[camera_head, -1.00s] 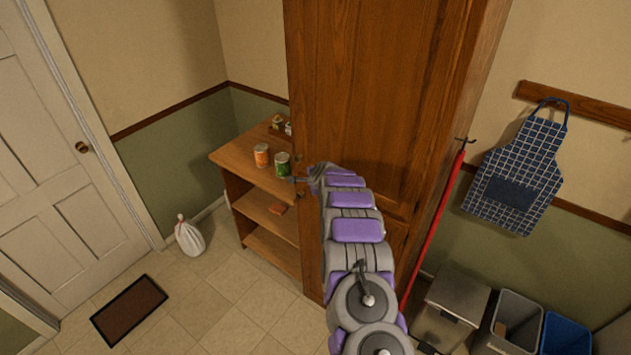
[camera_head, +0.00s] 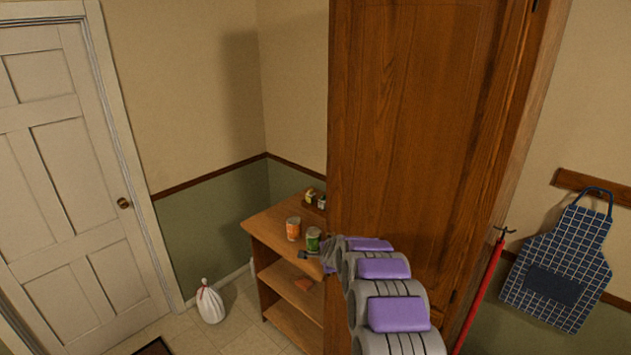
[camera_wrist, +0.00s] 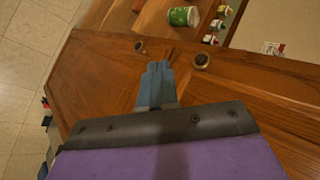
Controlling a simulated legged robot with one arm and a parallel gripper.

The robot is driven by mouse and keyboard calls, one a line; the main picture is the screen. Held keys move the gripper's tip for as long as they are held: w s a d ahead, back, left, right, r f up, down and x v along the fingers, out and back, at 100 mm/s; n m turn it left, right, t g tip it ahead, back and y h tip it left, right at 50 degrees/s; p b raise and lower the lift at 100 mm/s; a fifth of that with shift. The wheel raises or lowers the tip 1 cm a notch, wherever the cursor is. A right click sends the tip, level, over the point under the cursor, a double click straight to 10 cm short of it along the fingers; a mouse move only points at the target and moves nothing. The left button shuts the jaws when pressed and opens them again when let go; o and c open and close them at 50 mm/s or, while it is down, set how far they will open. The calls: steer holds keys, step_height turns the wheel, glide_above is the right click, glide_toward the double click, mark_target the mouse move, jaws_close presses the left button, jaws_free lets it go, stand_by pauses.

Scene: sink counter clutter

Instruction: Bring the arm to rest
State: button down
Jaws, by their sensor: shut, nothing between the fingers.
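My arm, grey with purple pads, reaches forward from the lower right in the head view, in front of the tall wooden cabinet (camera_head: 420,120). My gripper (camera_head: 304,255) is at its far end, beside the low wooden shelf unit. In the wrist view my gripper (camera_wrist: 158,68) is shut and empty, over the cabinet's wooden doors (camera_wrist: 110,75) with two round knobs. A green can (camera_head: 313,239) stands on the shelf top just behind the gripper; it also shows in the wrist view (camera_wrist: 183,16).
An orange can (camera_head: 293,229) and small jars (camera_head: 311,197) stand on the shelf unit (camera_head: 262,232). A white tied bag (camera_head: 211,303) sits on the floor near the white door (camera_head: 75,170). A red-handled pole (camera_head: 483,290) and a checked apron (camera_head: 560,262) are at the right.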

steer(key=s+d+r+n+g+b, duration=0.1)
steer(key=s+n+g+b, duration=0.45)
steer(key=s, duration=1.45)
steer(key=s+r+n+g+b, duration=0.15)
steer(key=s+n+b, duration=0.65)
steer(key=s, duration=1.2)
steer(key=s+d+f+g+b, duration=0.1)
steer(key=s+d+f+b, duration=0.1)
steer(key=s, duration=0.6)
steer(key=s+d+f+n+g+h+b, duration=0.1)
steer(key=s+b, duration=0.3)
steer(key=s, duration=0.4)
steer(key=s+d+f+n+g+b, duration=0.1)
steer(key=s+d+f+b, duration=0.2)
steer(key=s, duration=0.6)
steer(key=shift+d+f+g+h, duration=0.3)
steer(key=shift+d+f+g, duration=0.1)
steer(key=shift+f, duration=0.1)
steer(key=shift+n, duration=0.25)
